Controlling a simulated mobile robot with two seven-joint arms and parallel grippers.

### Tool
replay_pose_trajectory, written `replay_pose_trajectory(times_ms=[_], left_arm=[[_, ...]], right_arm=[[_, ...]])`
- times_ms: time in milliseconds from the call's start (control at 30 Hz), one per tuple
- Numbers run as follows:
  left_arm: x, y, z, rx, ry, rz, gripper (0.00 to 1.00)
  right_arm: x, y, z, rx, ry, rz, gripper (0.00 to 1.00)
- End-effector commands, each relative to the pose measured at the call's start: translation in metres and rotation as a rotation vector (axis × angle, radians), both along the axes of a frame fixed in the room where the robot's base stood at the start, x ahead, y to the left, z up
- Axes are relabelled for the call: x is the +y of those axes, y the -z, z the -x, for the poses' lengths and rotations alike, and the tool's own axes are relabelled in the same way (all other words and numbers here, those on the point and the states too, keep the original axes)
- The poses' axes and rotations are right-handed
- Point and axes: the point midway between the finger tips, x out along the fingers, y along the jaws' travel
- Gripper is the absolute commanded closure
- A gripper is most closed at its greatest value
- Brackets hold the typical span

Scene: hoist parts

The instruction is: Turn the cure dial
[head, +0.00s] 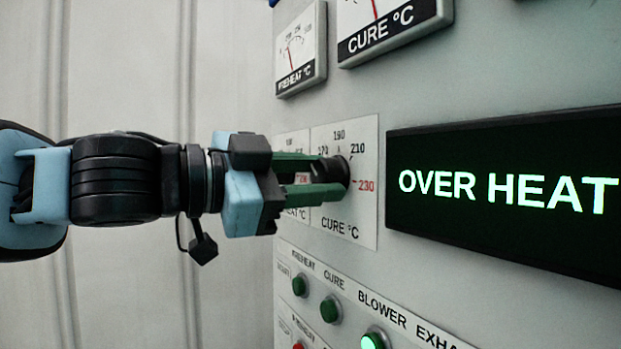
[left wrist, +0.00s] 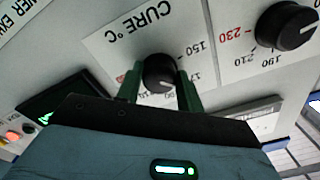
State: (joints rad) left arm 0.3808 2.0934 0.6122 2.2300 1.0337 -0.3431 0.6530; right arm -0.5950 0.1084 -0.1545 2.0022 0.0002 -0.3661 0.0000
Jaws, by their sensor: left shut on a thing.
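The cure dial (head: 336,171) is a black round knob on a white scale plate marked CURE °C, with 190, 210 and a red 230 readable in the head view. My left gripper (head: 331,178) reaches in from the left, its green fingers shut on the knob, one above and one below. In the left wrist view the cure dial (left wrist: 159,70) sits between the two fingers (left wrist: 160,85). Fingers and gripper body cover part of the scale, and I cannot tell where the knob points. My right gripper is not in view.
The OVER HEAT display (head: 505,188) is lit, right of the dial. The preheat dial (left wrist: 287,26) sits close beside the cure dial. Above are the preheat gauge (head: 300,50) and cure gauge (head: 392,22). Below are several buttons, including a lit green one (head: 374,340).

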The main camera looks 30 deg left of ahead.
Motion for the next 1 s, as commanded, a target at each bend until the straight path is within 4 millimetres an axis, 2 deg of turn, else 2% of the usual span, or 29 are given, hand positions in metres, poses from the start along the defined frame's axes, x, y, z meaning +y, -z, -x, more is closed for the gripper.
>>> replay_pose_trajectory(times_ms=[333,367,500,800,1000], left_arm=[[0.0003,-0.0014,0.0001,-0.001,-0.001,0.002,0.86],[0.0003,-0.0014,0.0001,-0.002,-0.001,0.001,0.59],[0.0001,-0.0011,0.0,-0.002,-0.001,0.001,0.41],[0.0004,-0.0007,0.0,0.0,-0.001,0.001,0.41],[0.0052,-0.0027,0.0003,-0.002,0.001,0.002,0.41]], right_arm=[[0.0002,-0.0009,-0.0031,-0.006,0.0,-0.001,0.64],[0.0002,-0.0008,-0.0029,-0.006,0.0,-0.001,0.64],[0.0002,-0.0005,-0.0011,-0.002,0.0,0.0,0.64],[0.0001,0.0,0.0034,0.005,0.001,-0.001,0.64],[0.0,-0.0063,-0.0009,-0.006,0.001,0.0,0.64]])
